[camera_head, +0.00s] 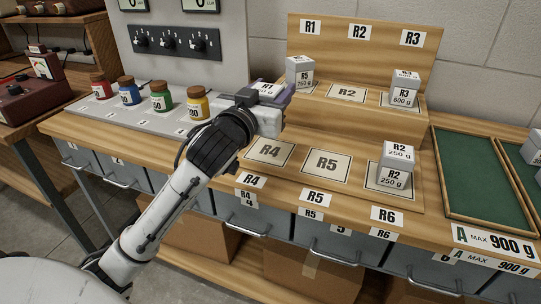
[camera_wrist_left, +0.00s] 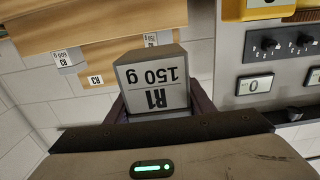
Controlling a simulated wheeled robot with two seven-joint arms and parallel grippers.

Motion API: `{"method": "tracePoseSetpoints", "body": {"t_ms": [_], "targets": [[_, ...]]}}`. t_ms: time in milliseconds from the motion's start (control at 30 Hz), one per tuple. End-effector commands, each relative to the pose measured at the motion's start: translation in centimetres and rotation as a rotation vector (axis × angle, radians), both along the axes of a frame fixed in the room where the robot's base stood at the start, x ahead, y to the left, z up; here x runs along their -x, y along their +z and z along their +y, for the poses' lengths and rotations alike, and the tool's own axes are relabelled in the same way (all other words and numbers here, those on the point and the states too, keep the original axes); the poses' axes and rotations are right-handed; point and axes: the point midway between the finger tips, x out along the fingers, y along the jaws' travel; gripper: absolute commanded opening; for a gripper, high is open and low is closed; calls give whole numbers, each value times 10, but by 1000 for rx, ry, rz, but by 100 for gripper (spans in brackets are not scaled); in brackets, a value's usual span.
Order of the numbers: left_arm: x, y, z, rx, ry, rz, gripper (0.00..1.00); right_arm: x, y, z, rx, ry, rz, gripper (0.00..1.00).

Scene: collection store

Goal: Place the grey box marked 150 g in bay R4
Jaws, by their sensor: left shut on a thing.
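The grey box marked R1 150 g (camera_wrist_left: 152,80) is between the fingers of my left gripper (camera_wrist_left: 157,108), its label upside down in the left wrist view. In the head view my left gripper (camera_head: 272,98) holds this box (camera_head: 264,88) at the left end of the rack, above the R4 level; fingers and wrist partly hide it. Bay R4 (camera_head: 270,151) is a pale, empty marked pad at the left of the lower step, just below and in front of the gripper. My right gripper is not in view.
Bay R5 (camera_head: 327,164) is empty. A box marked R2 250 g (camera_head: 397,157) stands on R6. Upper step: an R5 box (camera_head: 300,72), empty bay R2 (camera_head: 347,93), an R3 600 g box (camera_head: 404,93). Several coloured jars (camera_head: 160,97) stand left; a green tray (camera_head: 472,178) lies right.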

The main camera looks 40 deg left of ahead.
Motion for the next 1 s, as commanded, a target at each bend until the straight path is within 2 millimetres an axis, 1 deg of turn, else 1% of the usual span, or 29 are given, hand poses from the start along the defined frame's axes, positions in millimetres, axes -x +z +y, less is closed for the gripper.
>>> {"method": "tracePoseSetpoints", "body": {"t_ms": [200, 300, 467, 700, 867, 1000], "targets": [[0, -42, 2, 0, 4, 7, 23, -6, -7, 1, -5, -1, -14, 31], [0, -54, 2, 0, 3, 4, 23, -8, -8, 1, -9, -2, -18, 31], [0, -64, 1, -1, 3, 2, 23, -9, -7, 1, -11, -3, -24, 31], [0, -97, 1, 0, 3, 4, 23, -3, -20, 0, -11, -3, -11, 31], [0, -96, 1, -1, 3, 0, 23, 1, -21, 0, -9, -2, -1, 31], [0, -97, 1, -1, 3, 1, 23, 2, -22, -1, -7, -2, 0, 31]]}}
